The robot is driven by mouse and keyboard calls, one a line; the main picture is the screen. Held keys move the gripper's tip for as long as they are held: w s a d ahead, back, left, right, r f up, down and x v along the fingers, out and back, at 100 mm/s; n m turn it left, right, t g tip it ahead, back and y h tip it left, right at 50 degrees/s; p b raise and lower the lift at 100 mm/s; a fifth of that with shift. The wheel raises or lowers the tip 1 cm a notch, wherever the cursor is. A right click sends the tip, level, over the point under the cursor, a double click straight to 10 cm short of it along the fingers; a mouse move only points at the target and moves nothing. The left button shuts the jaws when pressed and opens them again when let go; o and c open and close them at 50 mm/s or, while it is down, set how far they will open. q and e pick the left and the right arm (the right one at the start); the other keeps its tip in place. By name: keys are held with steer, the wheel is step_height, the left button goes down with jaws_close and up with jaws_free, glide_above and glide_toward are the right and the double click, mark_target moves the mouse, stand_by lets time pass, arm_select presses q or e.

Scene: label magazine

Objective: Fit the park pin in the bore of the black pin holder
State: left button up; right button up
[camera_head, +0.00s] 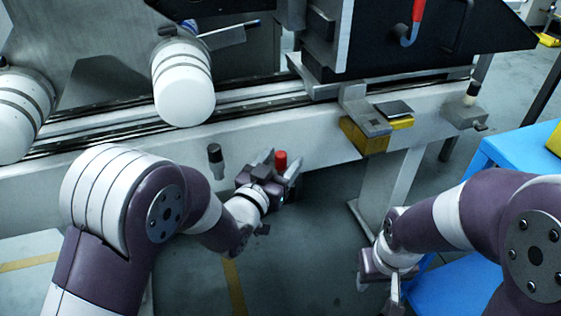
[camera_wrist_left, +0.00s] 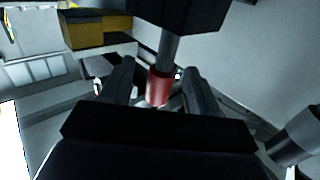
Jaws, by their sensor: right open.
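The park pin appears to be the red-capped pin; its red cap (camera_head: 281,158) shows between my left gripper's fingers in the head view. In the left wrist view the red cap (camera_wrist_left: 159,89) sits on a grey shaft that runs up to a black block, likely the pin holder (camera_wrist_left: 182,14). I cannot tell whether the shaft is in its bore, which is hidden. My left gripper (camera_head: 282,161) is open, its fingers on either side of the red cap with gaps showing in the wrist view. My right gripper (camera_head: 378,297) is open and low, away from the pin.
A black-topped peg (camera_head: 215,154) stands on the rail front, left of my left gripper. A yellow and grey block (camera_head: 365,136) is mounted to the right. A blue table (camera_head: 515,148) is at the far right. Floor shows below the rail.

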arm_select(q)
steer(key=p+v, duration=0.2)
steer(key=v, duration=1)
steer(key=shift+s+a+p, duration=0.15)
steer(key=shift+s+p, duration=0.15)
step_height(320, 180, down, 9)
steer(key=s+a+g+y, duration=0.1)
steer(key=a+g+y, duration=0.15)
steer(key=g, duration=0.25)
steer(key=s+a+f+n+g+y, duration=0.2)
steer(key=s+a+n+g+y, duration=0.3)
steer(key=s+a+g, duration=0.45)
step_height(320, 180, up, 37)
steer(key=p, duration=3.5)
steer(key=shift+w+a+r+y, duration=0.25)
steer(key=shift+w+y, duration=0.1)
steer(key=shift+w, duration=0.1)
